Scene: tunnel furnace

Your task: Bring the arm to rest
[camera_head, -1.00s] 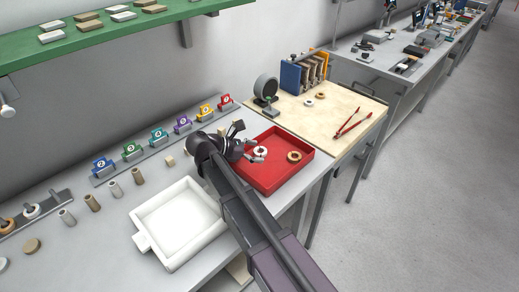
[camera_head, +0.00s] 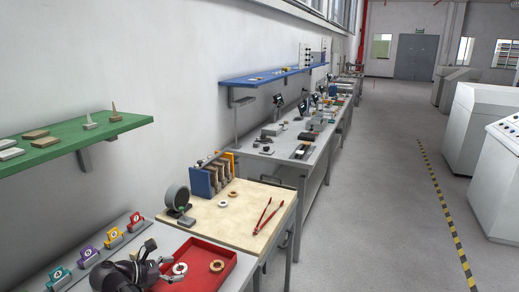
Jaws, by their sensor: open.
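My gripper (camera_head: 160,265) shows at the bottom left of the head view, dark, with its fingers apart and nothing between them. It is over the left side of the red tray (camera_head: 228,278). A white ring (camera_head: 180,268) and a brown ring (camera_head: 217,266) lie in the tray, to the right of the fingers. Whether a finger touches the tray cannot be told. Most of my arm is below the picture's edge.
A wooden-topped table (camera_head: 235,228) holds red tongs (camera_head: 265,216), a round grey device (camera_head: 178,203) and upright blue-and-brown plates (camera_head: 205,177). Numbered coloured tags (camera_head: 88,255) stand at left. A green shelf (camera_head: 75,140) hangs above. The grey floor (camera_head: 380,230) at right is clear.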

